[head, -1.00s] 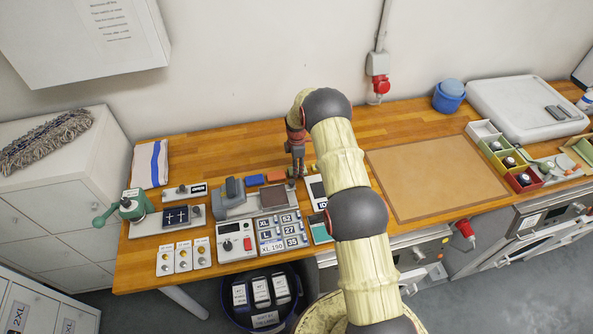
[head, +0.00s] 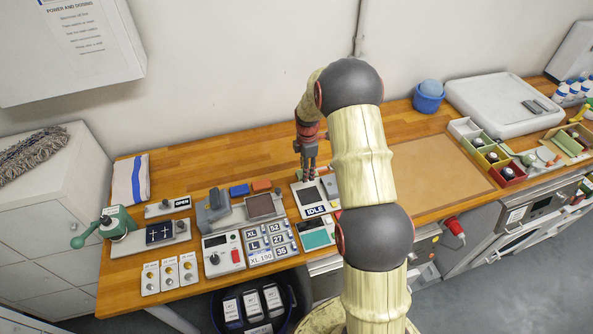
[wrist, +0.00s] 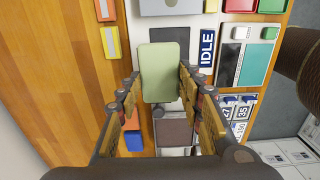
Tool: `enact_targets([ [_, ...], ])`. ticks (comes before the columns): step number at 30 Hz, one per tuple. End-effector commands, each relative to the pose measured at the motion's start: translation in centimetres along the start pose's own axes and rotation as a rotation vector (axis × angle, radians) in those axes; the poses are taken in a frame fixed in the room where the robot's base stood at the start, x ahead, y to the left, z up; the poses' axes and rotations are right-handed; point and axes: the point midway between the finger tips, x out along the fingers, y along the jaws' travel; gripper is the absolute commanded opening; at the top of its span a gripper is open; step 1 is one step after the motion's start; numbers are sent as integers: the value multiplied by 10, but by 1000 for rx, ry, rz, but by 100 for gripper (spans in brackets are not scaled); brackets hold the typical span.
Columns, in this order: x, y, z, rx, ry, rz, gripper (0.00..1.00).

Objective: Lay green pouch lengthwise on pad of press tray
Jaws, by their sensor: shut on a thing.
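The green pouch (wrist: 163,70) is a pale green rounded rectangle in the wrist view. My gripper (wrist: 158,84) is shut on it, one finger at each long side. In the head view my gripper (head: 308,172) is by the upper left of the IDLE device, and I cannot make out the pouch there. The press tray's dark brown pad (head: 260,206) is bare, left of and nearer than the gripper. The pad (wrist: 174,132) also shows in the wrist view, below the pouch in the picture and partly framed by the fingers.
A blue pouch (head: 239,190) and an orange pouch (head: 261,185) lie behind the pad. The grey press block (head: 213,207) stands left of the pad. The IDLE device (head: 316,197) is to the right, and the size label board (head: 270,240) in front. The wood behind the pouches is clear.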

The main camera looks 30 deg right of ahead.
Motion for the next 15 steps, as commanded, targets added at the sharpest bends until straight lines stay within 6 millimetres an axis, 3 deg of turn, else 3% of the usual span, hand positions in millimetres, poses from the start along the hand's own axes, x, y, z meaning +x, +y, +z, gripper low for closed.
enact_targets([
  [8,-7,-15,10,-5,0,0,12],
  [11,-10,-11,-1,-25,0,3,12],
  [15,-27,-2,-34,-80,-1,5,12],
])
